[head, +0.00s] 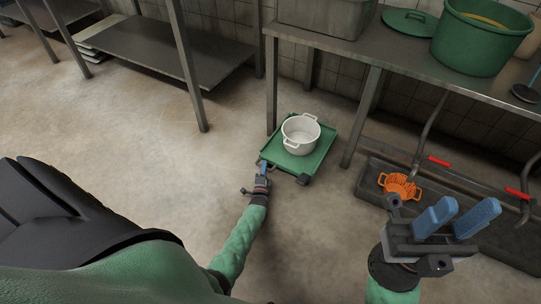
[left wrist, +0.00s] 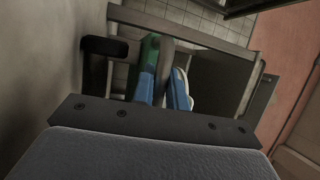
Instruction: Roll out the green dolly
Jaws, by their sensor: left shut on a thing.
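The green dolly (head: 318,153) is a low green platform on dark wheels. It stands on the floor, partly under the steel table at the middle. A white pot (head: 300,136) with two handles sits on it. My left gripper (head: 263,170) is at the dolly's near left corner, shut on its edge; the exact grip is small in the head view. In the left wrist view the blue fingers (left wrist: 165,88) are close together, with a bit of green beside them. My right gripper (head: 457,218) is open and empty at the right, its blue fingers apart.
Table legs (head: 362,118) stand on both sides of the dolly. An orange colander (head: 399,186) lies in a dark floor trough (head: 460,215) at the right. A green tub (head: 478,40) stands on the steel table (head: 400,55). The floor (head: 140,120) in front and left is clear.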

